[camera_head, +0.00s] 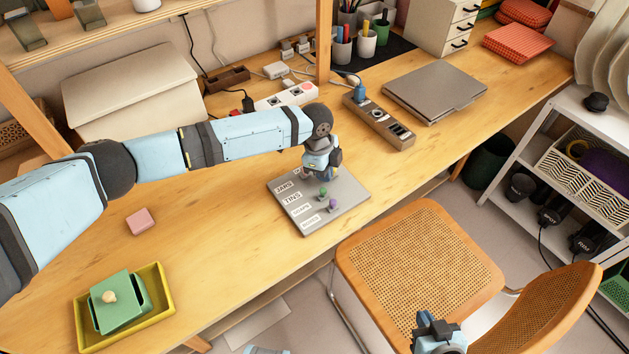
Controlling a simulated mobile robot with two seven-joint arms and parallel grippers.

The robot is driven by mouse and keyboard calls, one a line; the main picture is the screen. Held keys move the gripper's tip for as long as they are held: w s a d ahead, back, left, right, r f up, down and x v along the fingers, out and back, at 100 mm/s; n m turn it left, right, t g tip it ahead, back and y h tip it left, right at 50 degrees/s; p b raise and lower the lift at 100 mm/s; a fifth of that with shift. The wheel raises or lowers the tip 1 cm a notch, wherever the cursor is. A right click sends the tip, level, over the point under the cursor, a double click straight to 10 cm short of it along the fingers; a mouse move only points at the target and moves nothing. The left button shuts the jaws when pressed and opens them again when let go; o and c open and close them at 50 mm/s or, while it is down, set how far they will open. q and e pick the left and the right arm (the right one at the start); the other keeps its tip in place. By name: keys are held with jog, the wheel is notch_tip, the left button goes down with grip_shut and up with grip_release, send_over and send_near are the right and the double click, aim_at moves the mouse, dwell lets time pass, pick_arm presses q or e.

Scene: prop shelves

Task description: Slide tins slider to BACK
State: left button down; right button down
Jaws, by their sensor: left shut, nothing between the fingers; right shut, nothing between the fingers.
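A grey slider panel (345,207) lies flat near the table's front edge, with label strips down its left side; one, the TINS label (293,198), is second from the top. A green knob (323,191) and a purple knob (333,204) stand in the lower rows. The tins slider's own knob cannot be made out; my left gripper covers that part. My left gripper (321,174) is shut and empty, pointing down over the panel's upper part, close to the knobs; contact cannot be told. My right gripper (437,332) is shut and empty, low by the chair.
A cane chair (420,265) stands in front of the table, right of the panel. A pink block (140,221) and a yellow tray (165,309) are at left. Bare tabletop lies left of the panel.

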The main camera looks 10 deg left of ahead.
pick_arm(q)
jog(key=shift+s+a+p, duration=0.3)
jog(key=shift+p, duration=0.25)
notch_tip(320, 180, up, 5)
jog(key=p, duration=0.4)
jog(key=shift+f+p, duration=0.1)
jog(key=shift+p, duration=0.2)
notch_tip(320, 180, up, 2)
jog(key=shift+r+p, duration=0.1)
jog(key=shift+p, duration=0.85)
